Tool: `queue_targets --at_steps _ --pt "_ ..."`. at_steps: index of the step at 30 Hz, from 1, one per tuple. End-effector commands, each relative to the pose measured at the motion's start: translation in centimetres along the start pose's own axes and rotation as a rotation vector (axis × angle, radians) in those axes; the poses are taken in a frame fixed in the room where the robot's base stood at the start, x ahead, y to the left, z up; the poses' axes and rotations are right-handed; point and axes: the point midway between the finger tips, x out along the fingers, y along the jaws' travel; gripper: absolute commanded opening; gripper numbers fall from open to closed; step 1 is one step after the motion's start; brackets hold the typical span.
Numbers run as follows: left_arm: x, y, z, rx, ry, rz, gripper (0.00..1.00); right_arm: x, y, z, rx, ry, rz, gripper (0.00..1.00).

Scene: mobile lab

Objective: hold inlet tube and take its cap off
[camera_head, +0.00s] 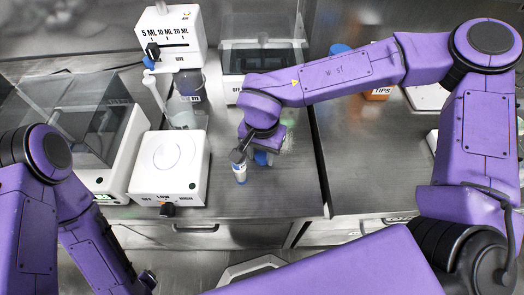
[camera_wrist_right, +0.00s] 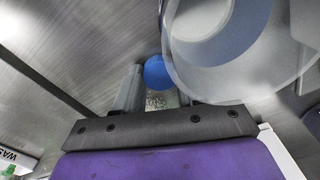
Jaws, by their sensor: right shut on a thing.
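The inlet tube (camera_head: 239,174) is small and pale with a blue-marked label, and shows just below my right gripper (camera_head: 241,155) in the head view. My right gripper is shut on the tube, over the bench. In the right wrist view, a round blue cap (camera_wrist_right: 157,72) shows between the fingers of my right gripper (camera_wrist_right: 158,92). The tube's top is hidden by the gripper in the head view. Another blue part (camera_head: 262,158) shows just right of the gripper; I cannot tell what it belongs to. My left gripper (camera_head: 147,280) is low at the left, its jaws unclear.
A white stirrer-like device (camera_head: 170,168) stands left of the tube. Behind it are a clear beaker (camera_head: 181,105) and a volume dispenser (camera_head: 170,32). A clear-lidded machine (camera_head: 95,125) is at the left. An orange tips box (camera_head: 379,94) is back right. The right bench is largely clear.

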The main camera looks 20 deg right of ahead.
Motion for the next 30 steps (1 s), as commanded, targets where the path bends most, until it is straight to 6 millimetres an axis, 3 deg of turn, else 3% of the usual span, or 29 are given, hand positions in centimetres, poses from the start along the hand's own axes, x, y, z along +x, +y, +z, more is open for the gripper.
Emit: queue_targets --at_steps 2,3,5,15,27,30 --pt "-0.2 0.0 -0.1 0.0 0.0 0.0 0.65 0.2 0.0 0.0 0.0 -0.001 0.001 0.03" --pt "-0.1 0.0 -0.1 0.0 0.0 0.0 0.65 0.2 0.0 0.0 0.0 0.0 0.0 0.49" --pt "-0.1 0.0 -0.1 0.0 0.0 0.0 0.65 0.2 0.0 0.0 0.0 0.0 0.0 0.65" --pt "0.1 0.0 0.0 0.0 0.0 0.0 0.65 -0.2 0.0 0.0 0.0 0.001 -0.001 0.65" --pt "-0.9 -0.1 -0.4 0.0 0.0 0.0 0.65 -9.6 0.0 0.0 0.001 0.002 -0.002 0.65" --pt "-1.0 -0.1 -0.4 0.0 0.0 0.0 0.65 -11.2 -0.1 0.0 0.0 0.001 -0.001 0.65"
